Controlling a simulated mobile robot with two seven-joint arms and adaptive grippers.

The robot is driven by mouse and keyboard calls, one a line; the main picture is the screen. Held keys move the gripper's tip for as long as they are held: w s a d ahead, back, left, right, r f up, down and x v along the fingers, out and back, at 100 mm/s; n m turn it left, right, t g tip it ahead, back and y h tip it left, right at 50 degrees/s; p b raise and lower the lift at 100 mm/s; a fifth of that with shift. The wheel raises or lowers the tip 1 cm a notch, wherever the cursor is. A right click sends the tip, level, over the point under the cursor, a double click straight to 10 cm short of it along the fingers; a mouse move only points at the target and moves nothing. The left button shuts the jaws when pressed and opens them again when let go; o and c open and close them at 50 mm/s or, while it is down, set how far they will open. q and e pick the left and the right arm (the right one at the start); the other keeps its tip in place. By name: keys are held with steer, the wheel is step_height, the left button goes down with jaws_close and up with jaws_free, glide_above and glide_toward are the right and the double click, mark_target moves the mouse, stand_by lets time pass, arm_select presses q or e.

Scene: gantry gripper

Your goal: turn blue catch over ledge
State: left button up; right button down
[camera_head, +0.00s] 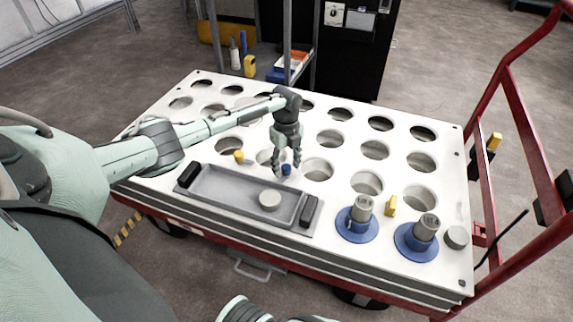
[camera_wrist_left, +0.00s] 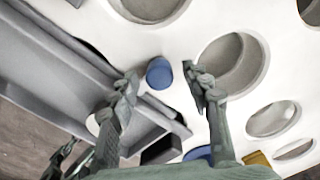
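The blue catch (camera_head: 286,170) is a small blue cylinder on the white holed table top (camera_head: 330,199), just behind the grey tray (camera_head: 235,191). My left gripper (camera_head: 287,164) points down right over it and is open. In the left wrist view the blue catch (camera_wrist_left: 159,73) shows between the two spread fingertips (camera_wrist_left: 160,80), with a gap on each side; whether a finger touches it I cannot tell. No separate ledge is clear; the tray rim and the hole edges are the raised or cut edges nearby.
A pale disc (camera_head: 270,199) lies in the tray. Two grey cylinders on blue flanges (camera_head: 357,229) (camera_head: 416,245) stand at the right front. A yellow block (camera_head: 391,206) and a small yellow piece (camera_head: 238,157) stand near holes. A red frame (camera_head: 482,185) bounds the right side.

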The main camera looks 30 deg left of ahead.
mark_target(286, 167)
arm_select(q)
step_height(286, 167, up, 12)
stand_by(0.6)
stand_by(0.5)
